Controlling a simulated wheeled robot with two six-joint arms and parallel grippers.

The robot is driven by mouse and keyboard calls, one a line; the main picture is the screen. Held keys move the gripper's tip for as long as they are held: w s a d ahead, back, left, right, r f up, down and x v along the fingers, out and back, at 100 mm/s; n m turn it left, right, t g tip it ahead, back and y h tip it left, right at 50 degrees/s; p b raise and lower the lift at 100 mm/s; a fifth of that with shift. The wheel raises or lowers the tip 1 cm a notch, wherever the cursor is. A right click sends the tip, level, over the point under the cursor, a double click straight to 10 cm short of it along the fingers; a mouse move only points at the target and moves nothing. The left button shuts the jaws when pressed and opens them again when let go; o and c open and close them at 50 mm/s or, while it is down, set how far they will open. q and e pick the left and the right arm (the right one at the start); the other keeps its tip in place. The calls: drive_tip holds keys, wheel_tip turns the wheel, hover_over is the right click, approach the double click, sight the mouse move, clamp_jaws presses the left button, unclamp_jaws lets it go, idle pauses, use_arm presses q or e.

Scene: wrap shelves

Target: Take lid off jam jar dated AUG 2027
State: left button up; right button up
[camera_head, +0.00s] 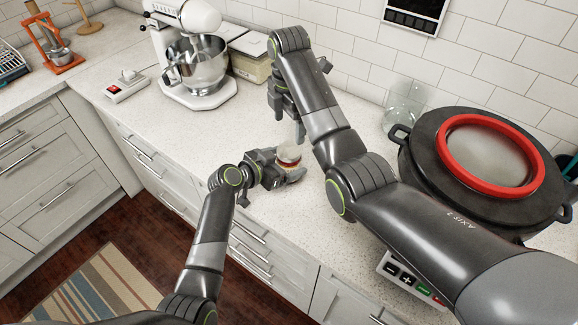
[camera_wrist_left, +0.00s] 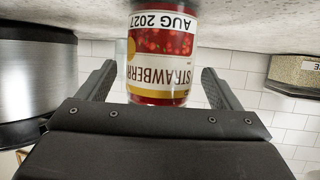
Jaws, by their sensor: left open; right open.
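The jam jar (camera_head: 289,160) stands upright on the counter in the middle of the head view, with a pale round top. The left wrist view is upside down and shows its red contents and a label (camera_wrist_left: 160,72) reading STRAWBERRY and AUG 2027. I cannot tell the lid apart clearly. My left gripper (camera_head: 290,174) is low, with its open fingers (camera_wrist_left: 158,85) on both sides of the jar and gaps visible beside it. My right gripper (camera_head: 287,122) is open and empty, pointing down above and behind the jar.
A large dark pot (camera_head: 420,165) with a red-ringed lid stands at the right, near a clear glass jar (camera_head: 404,104). A stand mixer (camera_head: 197,95) and a box (camera_head: 250,62) stand at the back left. The counter left of the jar is clear.

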use_arm(q)
drive_tip(key=shift+w+d+f, duration=0.25)
drive_tip(key=shift+w+d, duration=0.2)
drive_tip(key=shift+d, duration=0.05)
drive_tip(key=shift+w, duration=0.1)
drive_tip(key=shift+c, duration=0.5)
